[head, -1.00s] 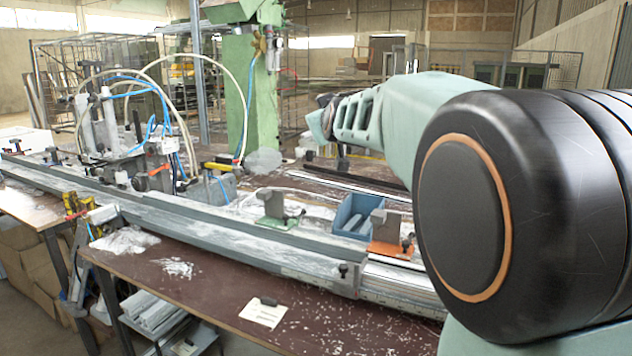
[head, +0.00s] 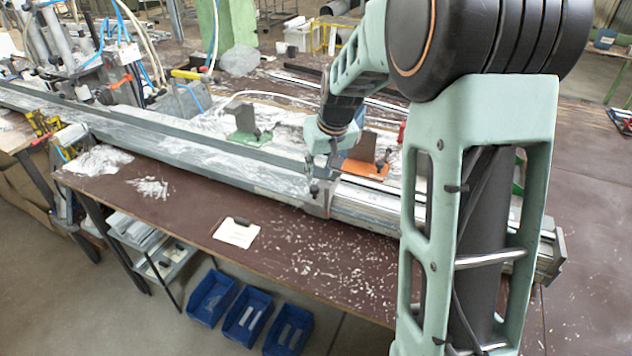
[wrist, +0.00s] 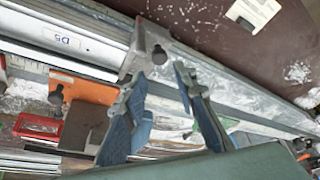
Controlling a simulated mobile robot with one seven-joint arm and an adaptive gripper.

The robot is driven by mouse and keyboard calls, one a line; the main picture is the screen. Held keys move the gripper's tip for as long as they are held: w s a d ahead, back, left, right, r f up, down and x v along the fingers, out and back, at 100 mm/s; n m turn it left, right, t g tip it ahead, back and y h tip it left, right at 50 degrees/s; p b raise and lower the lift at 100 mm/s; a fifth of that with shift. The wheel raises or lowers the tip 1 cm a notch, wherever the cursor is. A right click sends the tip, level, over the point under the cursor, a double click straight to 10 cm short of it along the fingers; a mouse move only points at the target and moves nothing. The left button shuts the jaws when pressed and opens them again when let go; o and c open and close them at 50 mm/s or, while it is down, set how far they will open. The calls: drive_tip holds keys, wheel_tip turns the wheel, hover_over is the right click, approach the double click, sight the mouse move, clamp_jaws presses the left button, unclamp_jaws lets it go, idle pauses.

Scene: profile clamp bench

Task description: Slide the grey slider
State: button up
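The grey slider (head: 319,203), a small grey block with a black knob, sits on the front metal rail in the head view. In the wrist view the slider (wrist: 142,50) is upper centre, its black knob just beyond my fingertips. My gripper (head: 323,170) is directly above the slider in the head view, pointing down. In the wrist view my gripper (wrist: 162,79) is open, its two blue-padded fingers apart with nothing between them. The fingertips look close to the knob; I cannot tell whether they touch.
An orange slider (head: 364,170) and a green one (head: 250,137) stand behind the front rail. A red piece (wrist: 38,127) shows in the wrist view. A white card (head: 237,232) and shavings lie on the brown bench top. Blue bins (head: 247,317) stand below.

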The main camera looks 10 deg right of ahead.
sight(314, 187)
drive_tip(key=x, duration=0.8)
drive_tip(key=shift+w+f+p, duration=0.2)
drive_tip(key=shift+f+p, duration=0.1)
clamp_jaws()
